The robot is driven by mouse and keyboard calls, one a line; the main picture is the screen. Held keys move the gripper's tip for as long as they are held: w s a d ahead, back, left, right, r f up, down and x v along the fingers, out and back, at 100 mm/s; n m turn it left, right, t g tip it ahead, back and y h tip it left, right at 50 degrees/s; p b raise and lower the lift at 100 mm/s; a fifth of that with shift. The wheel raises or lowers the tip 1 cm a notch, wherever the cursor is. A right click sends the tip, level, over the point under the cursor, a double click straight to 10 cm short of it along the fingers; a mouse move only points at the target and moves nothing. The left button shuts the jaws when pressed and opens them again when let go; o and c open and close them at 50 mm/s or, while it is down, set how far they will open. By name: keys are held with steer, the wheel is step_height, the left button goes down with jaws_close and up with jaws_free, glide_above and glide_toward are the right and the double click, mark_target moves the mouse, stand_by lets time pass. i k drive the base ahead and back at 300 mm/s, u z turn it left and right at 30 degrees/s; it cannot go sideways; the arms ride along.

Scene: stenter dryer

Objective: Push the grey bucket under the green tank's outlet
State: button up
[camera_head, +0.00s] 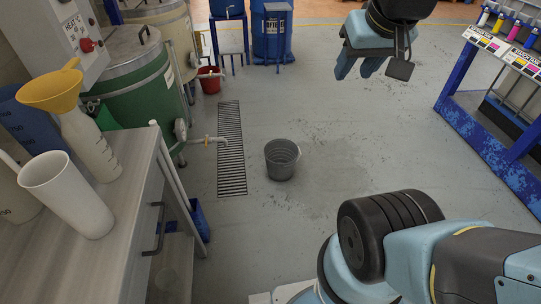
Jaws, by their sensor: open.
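The grey bucket (281,166) stands upright on the floor, just right of the floor grate, and looks empty. The green tank (138,87) stands at the left. My gripper (362,68) is open and empty at the upper right, in the air, pointing down and left, well away from the bucket.
The drain grate (231,150) runs along the floor beside the tank. A cabinet (120,215) with a white beaker (66,194) and yellow funnel (50,88) fills the left front. A red bucket (210,80) stands farther back. A blue rack (490,120) stands right. The middle floor is clear.

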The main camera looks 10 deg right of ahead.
mark_target(278, 153)
steer(key=z, duration=0.15)
steer(key=i, duration=0.95)
steer(key=u, duration=0.1)
